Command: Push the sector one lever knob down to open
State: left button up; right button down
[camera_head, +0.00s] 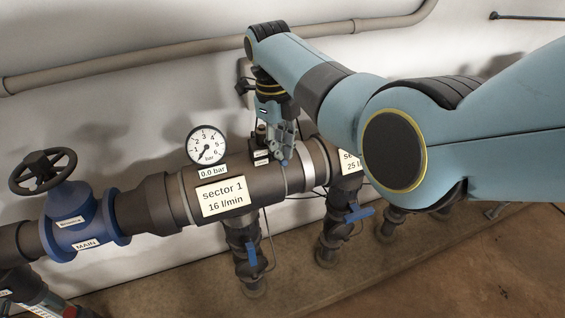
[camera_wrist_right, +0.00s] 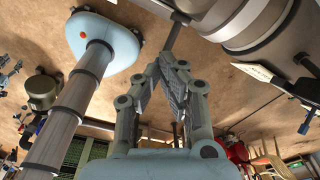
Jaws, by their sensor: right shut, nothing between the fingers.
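The sector 1 label (camera_head: 221,197) is on the dark grey manifold pipe (camera_head: 266,184). Below it, a vertical branch pipe carries a blue lever (camera_head: 251,254), which hangs roughly along the branch. I cannot make out a separate knob on it. My right gripper (camera_head: 284,161) is shut and empty, in front of the manifold just right of the label and above the blue lever, apart from it. In the wrist view, the right gripper's fingers (camera_wrist_right: 173,59) meet at the tips, with the manifold beyond at top right. My left gripper is not in view.
A gauge (camera_head: 207,145) reading 0.0 bar stands above the label. The blue MAIN valve (camera_head: 77,222) with a black handwheel (camera_head: 43,171) is at left. Another branch with a blue lever (camera_head: 360,214) sticking out sideways is at right. The floor in front is clear.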

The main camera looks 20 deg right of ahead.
aim_at(280, 162)
notch_tip(280, 162, down, 4)
jog(key=b, duration=0.3)
jog(key=shift+f, duration=0.2)
jog(key=shift+r, duration=0.1)
jog(key=shift+w+a+r+b, duration=0.1)
jog(key=shift+w+a+b, duration=0.2)
jog(key=shift+w+b, duration=0.25)
jog(key=shift+w+a+r+b, duration=0.1)
jog(key=shift+w+a+b, duration=0.2)
jog(key=shift+w+b, duration=0.25)
jog(key=shift+w+a+r+b, duration=0.1)
jog(key=shift+w+a+b, duration=0.1)
jog(key=shift+b, duration=0.1)
jog(key=shift+r, duration=0.3)
notch_tip(280, 162, up, 12)
jog(key=w, duration=0.1)
jog(key=shift+a, duration=0.3)
